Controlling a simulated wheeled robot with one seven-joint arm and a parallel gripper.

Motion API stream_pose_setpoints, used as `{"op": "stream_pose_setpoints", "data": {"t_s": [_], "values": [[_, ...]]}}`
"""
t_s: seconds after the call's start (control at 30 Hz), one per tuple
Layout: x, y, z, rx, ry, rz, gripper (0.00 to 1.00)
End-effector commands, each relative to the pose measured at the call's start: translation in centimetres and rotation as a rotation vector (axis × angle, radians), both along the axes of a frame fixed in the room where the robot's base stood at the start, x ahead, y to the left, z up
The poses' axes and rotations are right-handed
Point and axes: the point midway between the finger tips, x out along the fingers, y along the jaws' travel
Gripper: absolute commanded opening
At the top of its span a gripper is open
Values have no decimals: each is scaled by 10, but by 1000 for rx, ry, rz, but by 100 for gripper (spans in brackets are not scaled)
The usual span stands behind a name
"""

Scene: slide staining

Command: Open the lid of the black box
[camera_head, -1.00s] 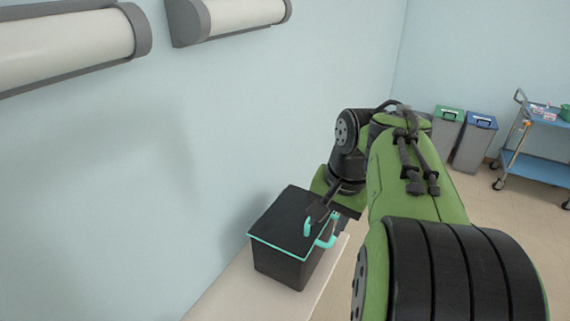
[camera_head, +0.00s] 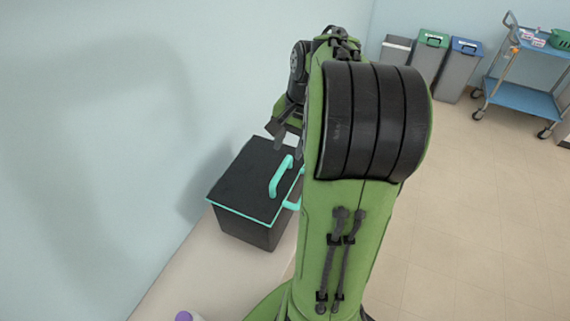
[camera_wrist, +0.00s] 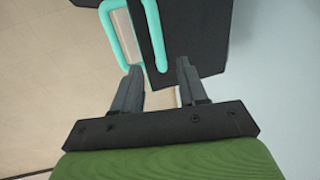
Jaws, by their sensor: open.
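The black box (camera_head: 245,228) stands on a pale surface against the wall. Its black lid (camera_head: 243,180), edged in teal, lies flat and closed. A teal lid handle (camera_head: 280,178) rises from the lid's right part. A second teal handle (camera_head: 293,205) on the box's side is partly hidden by my arm. My gripper (camera_head: 276,138) is open and empty above the lid's far edge, apart from the handle. In the wrist view, my gripper (camera_wrist: 159,68) has its fingers spread. The end of the lid handle (camera_wrist: 153,38) appears between the fingertips; the depth gap is unclear.
My arm covers the middle of the head view. A purple-topped item (camera_head: 185,316) shows at the bottom edge. Grey bins with green (camera_head: 432,40) and blue (camera_head: 466,46) lids and a blue cart (camera_head: 520,98) stand far back. The floor at right is clear.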

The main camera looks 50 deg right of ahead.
Motion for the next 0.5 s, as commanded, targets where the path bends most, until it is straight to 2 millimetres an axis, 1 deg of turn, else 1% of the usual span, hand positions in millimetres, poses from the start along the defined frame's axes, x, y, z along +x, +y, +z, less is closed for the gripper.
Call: {"op": "stream_pose_setpoints", "data": {"t_s": [0.03,0.1,0.2,0.33,0.5], "values": [[2,2,-15,3,3,3,42],[5,3,-30,2,2,2,42],[8,4,-46,1,2,1,42],[10,4,-56,0,0,1,42],[11,4,-57,-2,-1,1,42]]}}
